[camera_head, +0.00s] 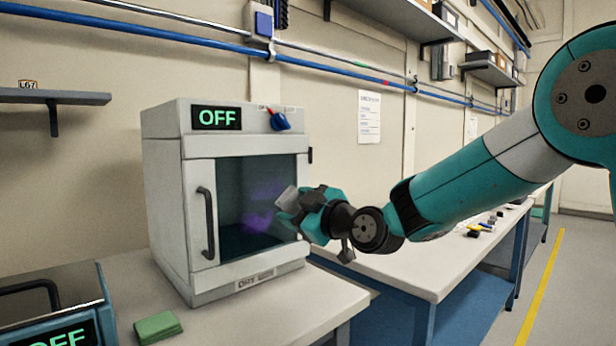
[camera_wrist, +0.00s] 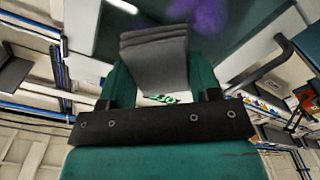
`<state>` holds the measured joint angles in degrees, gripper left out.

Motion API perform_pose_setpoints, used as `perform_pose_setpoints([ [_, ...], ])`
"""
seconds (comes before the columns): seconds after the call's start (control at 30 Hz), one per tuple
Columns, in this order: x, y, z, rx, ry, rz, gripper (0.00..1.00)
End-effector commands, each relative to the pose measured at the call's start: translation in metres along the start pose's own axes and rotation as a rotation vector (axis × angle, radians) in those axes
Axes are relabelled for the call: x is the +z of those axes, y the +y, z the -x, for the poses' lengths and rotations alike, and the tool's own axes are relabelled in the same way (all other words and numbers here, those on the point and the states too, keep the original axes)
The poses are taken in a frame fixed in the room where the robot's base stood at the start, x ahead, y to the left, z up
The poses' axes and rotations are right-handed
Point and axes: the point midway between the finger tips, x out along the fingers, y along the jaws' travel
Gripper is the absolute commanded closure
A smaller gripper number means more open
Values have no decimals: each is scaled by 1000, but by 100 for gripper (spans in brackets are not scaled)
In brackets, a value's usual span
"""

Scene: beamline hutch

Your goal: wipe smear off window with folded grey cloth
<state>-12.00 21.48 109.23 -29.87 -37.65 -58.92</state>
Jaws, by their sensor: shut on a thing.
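The window (camera_head: 235,205) is the dark glass in the door of a white cabinet, and the door looks closed. A purple smear (camera_head: 262,212) shows on the glass, mostly in its right part; it also shows in the wrist view (camera_wrist: 208,14). My gripper (camera_head: 298,207) is in front of the right part of the window. It is shut on the folded grey cloth (camera_head: 287,199), which in the wrist view (camera_wrist: 155,62) stands out layered between the fingers. The cloth is close to the glass; I cannot tell whether it touches. My gripper hides part of the window's right edge.
A blue device (camera_head: 55,305) stands at the lower left.

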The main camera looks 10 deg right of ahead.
Motion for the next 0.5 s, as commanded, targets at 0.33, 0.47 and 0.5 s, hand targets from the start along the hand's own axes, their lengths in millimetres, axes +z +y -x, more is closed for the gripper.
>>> perform_pose_setpoints([
  [0.33, -30, -56, 1, -5, -11, 2, 65],
  [0.47, -33, -72, 8, -2, -18, 12, 65],
  [0.5, -33, -75, 9, 0, -19, 15, 65],
])
